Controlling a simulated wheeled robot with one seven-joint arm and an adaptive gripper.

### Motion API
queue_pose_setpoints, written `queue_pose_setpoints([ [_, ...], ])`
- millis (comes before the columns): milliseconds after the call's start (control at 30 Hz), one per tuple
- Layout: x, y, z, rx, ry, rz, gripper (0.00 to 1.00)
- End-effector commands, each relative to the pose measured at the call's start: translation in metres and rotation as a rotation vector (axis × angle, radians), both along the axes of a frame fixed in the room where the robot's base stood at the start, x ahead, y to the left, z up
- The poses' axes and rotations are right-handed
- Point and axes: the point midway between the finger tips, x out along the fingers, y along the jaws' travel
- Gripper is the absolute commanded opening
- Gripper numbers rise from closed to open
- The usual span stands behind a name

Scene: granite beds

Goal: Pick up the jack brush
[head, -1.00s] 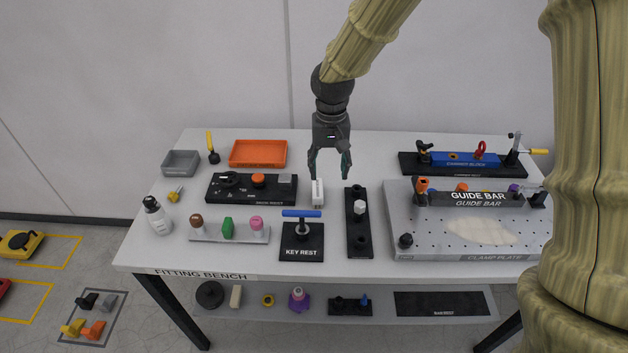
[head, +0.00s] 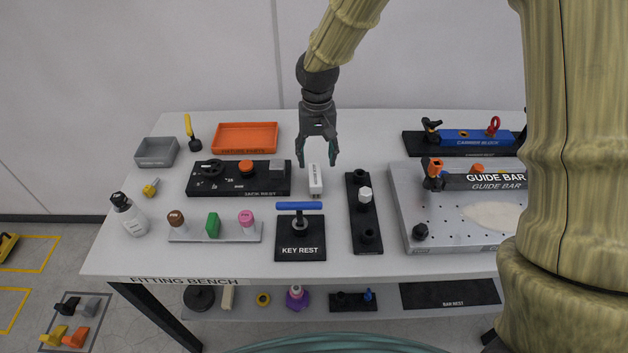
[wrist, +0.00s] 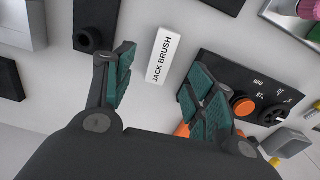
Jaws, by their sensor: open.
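The jack brush (head: 315,180) is a small white block on the bench top, right of the black jack rest. In the wrist view the white block (wrist: 160,55) carries the label JACK BRUSH and lies ahead of the fingertips, roughly between them. My gripper (head: 318,160) is open and empty, with its two fingers reaching down just behind the brush. In the wrist view my gripper (wrist: 155,85) shows both teal-padded fingers spread apart, with bare bench between them. I see no contact with the brush.
The jack rest (head: 222,190) with an orange knob lies close on the left. A black strip with sockets (head: 367,235) lies close on the right. The key rest (head: 300,252) with its blue-handled key stands in front. An orange tray (head: 245,125) sits behind left.

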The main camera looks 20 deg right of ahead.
Motion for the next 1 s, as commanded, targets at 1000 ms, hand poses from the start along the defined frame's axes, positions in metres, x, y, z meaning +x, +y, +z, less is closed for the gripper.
queue_pose_setpoints([
  [1000,0.007,0.004,-0.084,-0.001,0.002,0.003,0.55],
])
